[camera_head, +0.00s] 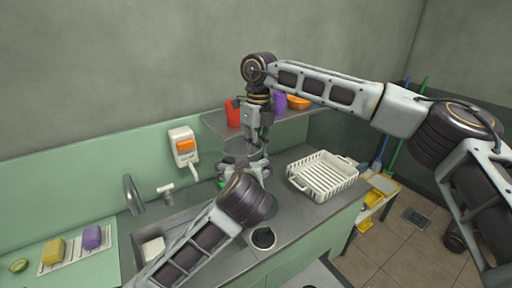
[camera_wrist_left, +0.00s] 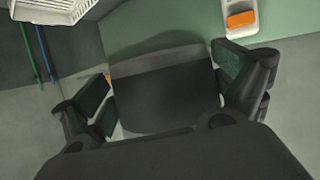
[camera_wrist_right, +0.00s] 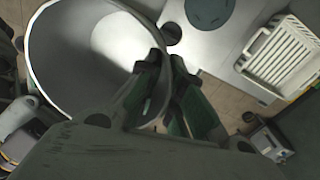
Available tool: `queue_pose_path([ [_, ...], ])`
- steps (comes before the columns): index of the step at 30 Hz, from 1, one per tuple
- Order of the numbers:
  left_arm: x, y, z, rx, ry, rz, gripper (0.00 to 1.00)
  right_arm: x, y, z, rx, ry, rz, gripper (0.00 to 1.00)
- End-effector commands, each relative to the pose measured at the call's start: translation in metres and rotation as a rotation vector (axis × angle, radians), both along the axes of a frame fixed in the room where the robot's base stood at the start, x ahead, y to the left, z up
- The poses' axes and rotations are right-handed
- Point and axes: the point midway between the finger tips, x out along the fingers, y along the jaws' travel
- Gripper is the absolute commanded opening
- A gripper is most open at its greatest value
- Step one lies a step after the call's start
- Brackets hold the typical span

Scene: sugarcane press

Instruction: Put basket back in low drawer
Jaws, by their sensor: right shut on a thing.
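A large grey round hollow container (camera_wrist_right: 75,45) fills the left of the right wrist view. The fingers of my right gripper (camera_wrist_right: 165,95) are closed on its rim. In the head view the container (camera_head: 236,149) shows only partly behind my arms, above the counter. My left gripper (camera_wrist_left: 167,95) has its fingers wide apart, with a dark grey surface between them that I cannot identify. In the head view my left fingers are hidden. A white slatted basket-like rack (camera_head: 322,176) sits on the counter to the right, apart from both grippers. No low drawer can be made out.
A sink (camera_head: 160,243) with a tap (camera_head: 132,193) lies left. A soap dispenser (camera_head: 184,147) hangs on the wall. A shelf (camera_head: 215,121) carries red, purple and orange items. Yellow and purple sponges lie far left. A dark round opening (camera_head: 263,238) is in the counter.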

Motion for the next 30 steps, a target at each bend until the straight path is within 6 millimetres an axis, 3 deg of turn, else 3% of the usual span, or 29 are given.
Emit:
queue_pose_path([
  [17, -0.008, -0.001, 0.003, 0.000, 0.001, -0.002, 1.00, 0.000, 0.000, 0.000, 0.000, 0.000, 0.001, 0.00],
  [30, -0.059, -0.001, 0.024, -0.002, 0.000, -0.003, 1.00, 0.000, 0.000, 0.000, 0.000, 0.000, 0.001, 0.00],
])
